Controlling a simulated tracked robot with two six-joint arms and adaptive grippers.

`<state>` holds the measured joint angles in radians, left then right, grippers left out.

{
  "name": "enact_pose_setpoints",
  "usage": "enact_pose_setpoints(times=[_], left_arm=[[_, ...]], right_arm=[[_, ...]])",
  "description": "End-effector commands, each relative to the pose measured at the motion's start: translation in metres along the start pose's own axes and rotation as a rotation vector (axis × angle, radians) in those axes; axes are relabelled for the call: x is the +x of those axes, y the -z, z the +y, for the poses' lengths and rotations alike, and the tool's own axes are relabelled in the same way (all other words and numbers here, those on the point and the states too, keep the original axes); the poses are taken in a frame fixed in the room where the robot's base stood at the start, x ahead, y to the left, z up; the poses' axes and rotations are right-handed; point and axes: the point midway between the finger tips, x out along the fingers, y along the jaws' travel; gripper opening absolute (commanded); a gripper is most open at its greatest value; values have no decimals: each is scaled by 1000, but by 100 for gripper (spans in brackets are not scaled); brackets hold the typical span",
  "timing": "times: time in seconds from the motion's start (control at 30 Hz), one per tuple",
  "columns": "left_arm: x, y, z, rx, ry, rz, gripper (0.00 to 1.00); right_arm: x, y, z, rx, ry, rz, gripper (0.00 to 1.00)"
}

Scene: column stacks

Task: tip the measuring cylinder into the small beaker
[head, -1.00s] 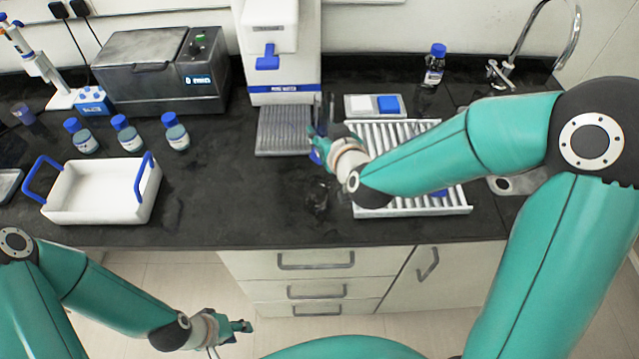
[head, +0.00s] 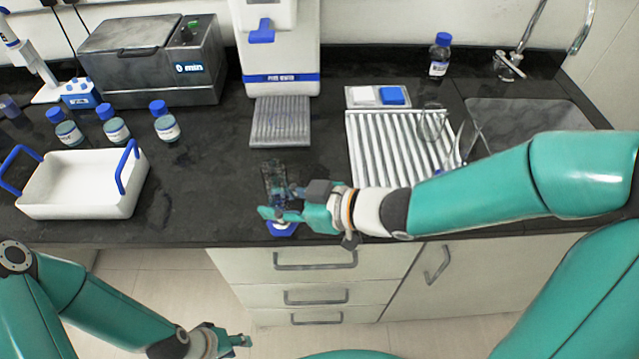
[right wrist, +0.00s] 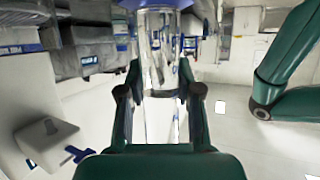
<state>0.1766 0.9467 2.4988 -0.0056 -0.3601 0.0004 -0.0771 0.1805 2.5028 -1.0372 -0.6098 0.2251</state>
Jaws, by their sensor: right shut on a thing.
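My right gripper (head: 276,212) is shut on the clear measuring cylinder (head: 273,175), near the counter's front edge. Its blue base (head: 283,229) shows just below the fingers. In the right wrist view the clear tube (right wrist: 158,60) stands between the two fingers. I cannot make out any liquid level in it. I cannot clearly pick out the small beaker; my right gripper and wrist cover the counter just right of the cylinder. My left gripper (head: 236,341) is low, in front of the drawers and away from the glassware; its fingertips are too small to judge.
Clear glassware (head: 432,122) stands at the right side of the white ribbed rack (head: 375,150). The water unit's grey tray (head: 280,122) is behind the cylinder. A white blue-handled tray (head: 82,190) and several blue-capped bottles (head: 116,128) are at left. The counter between is free.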

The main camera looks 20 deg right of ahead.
Motion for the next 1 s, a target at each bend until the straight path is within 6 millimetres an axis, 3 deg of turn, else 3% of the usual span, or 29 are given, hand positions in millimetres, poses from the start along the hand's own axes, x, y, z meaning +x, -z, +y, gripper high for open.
enact_pose_setpoints(times=[0.03,0.1,0.3,0.7,1.0], left_arm=[[14,0,-5,0,0,0,40],[23,0,-8,0,0,0,40],[36,0,-13,0,0,0,40],[36,0,-13,0,0,0,40],[23,0,-8,0,0,0,40]], right_arm=[[2,-13,-2,-10,16,2,0],[2,-21,-3,-14,28,2,0],[1,-28,1,-10,15,3,0],[1,-29,2,-7,11,1,0],[-2,-26,4,64,35,7,0]])
